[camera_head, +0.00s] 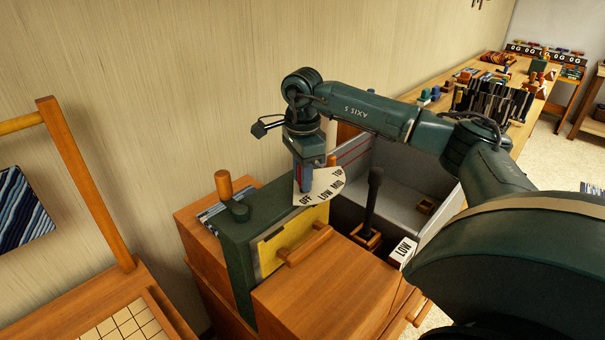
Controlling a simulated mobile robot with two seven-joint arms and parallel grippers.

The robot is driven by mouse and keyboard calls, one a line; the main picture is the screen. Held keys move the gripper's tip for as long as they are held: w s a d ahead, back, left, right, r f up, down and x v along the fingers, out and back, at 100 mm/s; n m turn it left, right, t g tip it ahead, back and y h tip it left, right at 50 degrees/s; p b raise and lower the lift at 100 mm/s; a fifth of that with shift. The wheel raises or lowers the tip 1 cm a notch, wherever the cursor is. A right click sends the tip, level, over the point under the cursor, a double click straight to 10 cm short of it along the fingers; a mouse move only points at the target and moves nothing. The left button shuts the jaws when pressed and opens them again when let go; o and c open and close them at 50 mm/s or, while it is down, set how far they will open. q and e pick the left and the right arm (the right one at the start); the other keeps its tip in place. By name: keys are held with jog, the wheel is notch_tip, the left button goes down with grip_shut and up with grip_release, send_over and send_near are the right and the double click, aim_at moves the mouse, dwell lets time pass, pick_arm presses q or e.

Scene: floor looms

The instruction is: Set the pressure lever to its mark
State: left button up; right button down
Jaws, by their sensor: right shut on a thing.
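The fan-shaped white dial plate (327,190) reads OFF, LOW, MID and TOP, from front left to back right, and sits on top of the green press housing (236,245). My right gripper (305,187) points down over the dial at its OFF end, near the LOW lettering. It is shut, apparently on the pressure lever, which is hidden by the fingers, so its exact setting cannot be read. A white card (403,250) reading LOW stands at the right of the wooden box. My left gripper is not in view.
A wooden-handled crank (224,186) rises left of the dial. A black upright handle (373,202) stands in a small wooden holder to the right. A yellow panel with a wooden handle (304,246) is in front. A long bench (462,98) with goods runs behind.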

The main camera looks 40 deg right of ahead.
jog(key=shift+r, duration=0.1)
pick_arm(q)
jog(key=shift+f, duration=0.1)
pick_arm(e)
jog(key=c, duration=1.1)
grip_release()
jog(key=shift+c, duration=0.2)
notch_tip(320, 180, up, 7)
jog(key=shift+w+r+b, duration=0.1)
jog(key=shift+b, duration=0.3)
pick_arm(q)
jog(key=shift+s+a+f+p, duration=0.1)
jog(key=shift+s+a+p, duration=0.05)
jog(key=shift+p, duration=0.35)
pick_arm(e)
notch_tip(320, 180, up, 6)
jog(key=shift+f, duration=0.1)
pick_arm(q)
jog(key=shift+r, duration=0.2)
